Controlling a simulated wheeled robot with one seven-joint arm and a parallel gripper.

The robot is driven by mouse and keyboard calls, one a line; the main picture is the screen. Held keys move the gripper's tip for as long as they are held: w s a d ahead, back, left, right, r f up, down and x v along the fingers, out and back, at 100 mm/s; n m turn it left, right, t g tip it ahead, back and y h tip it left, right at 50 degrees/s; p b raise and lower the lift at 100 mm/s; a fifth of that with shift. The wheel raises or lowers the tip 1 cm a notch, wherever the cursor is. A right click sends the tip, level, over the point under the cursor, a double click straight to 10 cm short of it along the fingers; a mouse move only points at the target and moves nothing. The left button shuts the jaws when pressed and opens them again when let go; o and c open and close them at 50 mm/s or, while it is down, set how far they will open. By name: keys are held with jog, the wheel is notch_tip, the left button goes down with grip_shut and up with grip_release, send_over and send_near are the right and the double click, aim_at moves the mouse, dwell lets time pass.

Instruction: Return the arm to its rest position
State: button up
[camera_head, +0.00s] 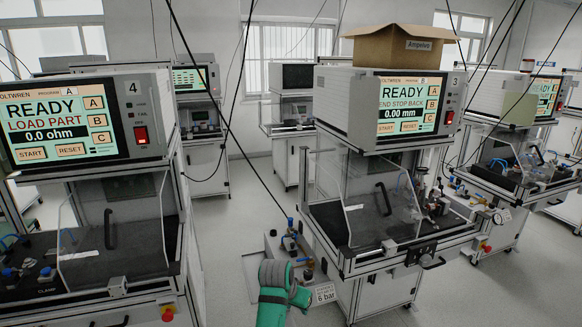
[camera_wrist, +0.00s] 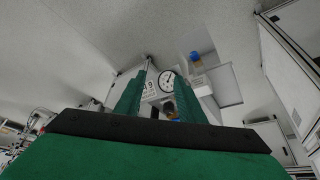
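My arm shows at the bottom middle of the head view, with a grey rounded part and green parts (camera_head: 280,292). It is low, in front of the gap between the two nearest test stations. In the wrist view my gripper (camera_wrist: 165,75) has two green fingers standing apart with nothing held between them. A round gauge (camera_wrist: 167,80) with a white face is seen past the gap between the fingertips. The fingertips cannot be made out in the head view.
Station 4 (camera_head: 80,110) stands at left and station 3 (camera_head: 400,105) at right of centre, each with a clear guard. A valve unit with a blue knob (camera_head: 290,240) and a "6 bar" sign (camera_head: 325,293) are close beside my arm.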

jog(key=s+d+f+n+t, duration=0.1)
jog(key=s+d+f, duration=0.15)
jog(key=f, duration=0.25)
jog(key=s+d+f+t+h, duration=0.1)
jog(key=s+f, duration=0.3)
jog(key=f, duration=0.1)
jog(key=s+d+f+n+t, duration=0.1)
jog(key=s+d+f, duration=0.15)
jog(key=f, duration=0.25)
jog(key=s+f+n+t+y, duration=0.1)
jog(key=s+f+n+t, duration=0.3)
jog(key=s, duration=1.3)
jog(key=s+a+r+t+y, duration=0.1)
jog(key=s+a, duration=0.1)
jog(key=s, duration=0.6)
jog(key=s+a+r+y, duration=0.1)
jog(key=s+a+r, duration=0.1)
jog(key=s, duration=0.6)
jog(key=s+a+r+m+t, duration=0.1)
jog(key=s+a+r+t, duration=0.1)
jog(key=s+r, duration=1.1)
notch_tip(320, 180, up, 2)
jog(key=shift+s+a+t, duration=0.25)
jog(key=shift+a+t, duration=0.15)
jog(key=shift+a, duration=0.35)
